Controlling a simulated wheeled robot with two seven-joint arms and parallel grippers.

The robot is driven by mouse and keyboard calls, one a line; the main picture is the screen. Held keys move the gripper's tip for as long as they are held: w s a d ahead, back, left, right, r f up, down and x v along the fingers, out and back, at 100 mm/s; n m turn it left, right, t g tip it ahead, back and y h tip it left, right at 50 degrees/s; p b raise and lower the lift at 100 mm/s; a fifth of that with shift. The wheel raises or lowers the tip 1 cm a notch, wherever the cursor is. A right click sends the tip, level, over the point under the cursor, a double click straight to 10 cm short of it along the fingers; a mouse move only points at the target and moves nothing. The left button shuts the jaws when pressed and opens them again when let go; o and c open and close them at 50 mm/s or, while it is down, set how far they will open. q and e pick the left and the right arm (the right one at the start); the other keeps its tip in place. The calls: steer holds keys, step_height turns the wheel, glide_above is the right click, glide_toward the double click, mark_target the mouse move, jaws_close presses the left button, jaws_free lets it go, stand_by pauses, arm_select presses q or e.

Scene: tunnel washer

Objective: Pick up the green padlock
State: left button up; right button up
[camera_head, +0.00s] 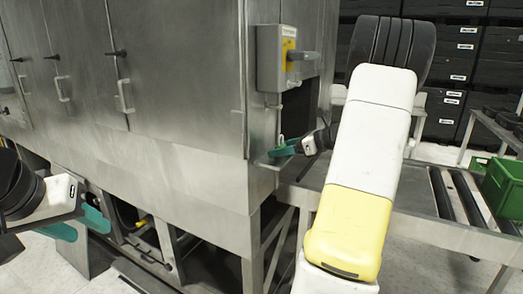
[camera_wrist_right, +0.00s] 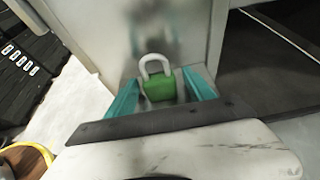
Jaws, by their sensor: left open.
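The green padlock (camera_wrist_right: 160,88) with its pale shackle is upright in the right wrist view, close to the metal face of the washer. It shows only as a tiny shape in the head view (camera_head: 281,139), near the washer's corner. My right gripper (camera_head: 281,150) is at that corner. Its teal fingers (camera_wrist_right: 161,78) stand on either side of the padlock, with small gaps showing between fingers and body. The padlock's lower part is hidden by the gripper. My left gripper (camera_head: 80,226) is open and empty at the lower left, in front of the washer's lower frame.
The grey steel washer (camera_head: 190,90) fills the left and middle. A switch box (camera_head: 270,60) with a yellow plate is above the padlock. Dark stacked bins (camera_head: 465,45) stand behind.

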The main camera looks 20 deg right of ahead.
jaws_close()
steer(key=shift+r, duration=0.1)
steer(key=shift+r, duration=0.5)
steer(key=shift+s+r, duration=0.35)
steer(key=shift+r, duration=0.3)
steer(key=shift+s+r, duration=0.3)
steer(key=shift+r, duration=0.3)
steer(key=s+r, duration=0.1)
steer(key=s, duration=1.3)
steer(key=shift+s+a+r, duration=0.15)
steer(key=shift+s+a, duration=0.25)
